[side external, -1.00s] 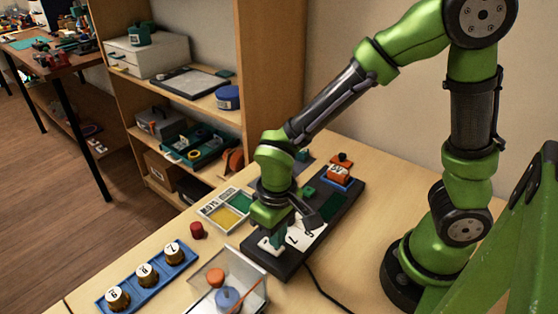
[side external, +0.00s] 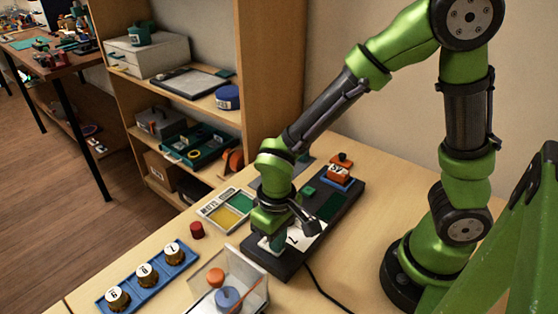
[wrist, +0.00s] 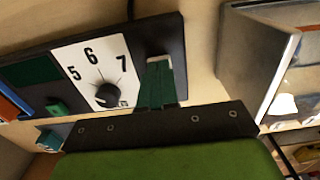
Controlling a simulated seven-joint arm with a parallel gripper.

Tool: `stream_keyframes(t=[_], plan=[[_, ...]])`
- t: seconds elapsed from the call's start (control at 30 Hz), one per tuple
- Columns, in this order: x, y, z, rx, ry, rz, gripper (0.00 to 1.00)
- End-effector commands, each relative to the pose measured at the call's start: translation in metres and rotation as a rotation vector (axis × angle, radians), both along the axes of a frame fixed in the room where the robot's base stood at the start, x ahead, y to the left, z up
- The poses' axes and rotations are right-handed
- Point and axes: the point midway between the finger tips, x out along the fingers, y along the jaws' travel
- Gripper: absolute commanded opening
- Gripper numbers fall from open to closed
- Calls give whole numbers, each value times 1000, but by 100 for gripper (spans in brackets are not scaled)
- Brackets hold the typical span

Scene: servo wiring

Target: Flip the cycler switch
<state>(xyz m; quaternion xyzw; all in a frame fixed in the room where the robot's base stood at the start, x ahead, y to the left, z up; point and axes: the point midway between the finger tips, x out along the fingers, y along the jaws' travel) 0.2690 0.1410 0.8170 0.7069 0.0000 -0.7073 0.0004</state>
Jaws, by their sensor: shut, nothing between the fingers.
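The cycler is a long dark box (side external: 340,205) on the table, with a white dial plate (wrist: 78,62) marked 5, 6 and 7 and a black knob (wrist: 107,95). My gripper (wrist: 158,68) is shut and empty, its green fingers pointing down at the cycler's end beside the 7. It also shows low over the near end of the box in the side view (side external: 276,243). I cannot make out the switch; the fingers cover that end. I cannot tell whether the fingertips touch the box.
An orange servo (side external: 340,170) sits at the cycler's far end. A clear-walled box (side external: 228,280) stands close to the near end. A yellow and green tray (side external: 228,208), a red cylinder (side external: 197,230) and a blue rack (side external: 150,283) with numbered knobs lie left. A black cable (side external: 325,290) runs right.

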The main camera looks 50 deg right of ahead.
Motion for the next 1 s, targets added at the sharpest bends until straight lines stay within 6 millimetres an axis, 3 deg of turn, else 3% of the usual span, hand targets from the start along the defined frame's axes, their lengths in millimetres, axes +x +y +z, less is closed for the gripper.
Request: stream_keyframes(t=[0.33,1.0], plan=[[0,0,-1,1,-2,0,0],[1,0,53,1,-4,1,0]])
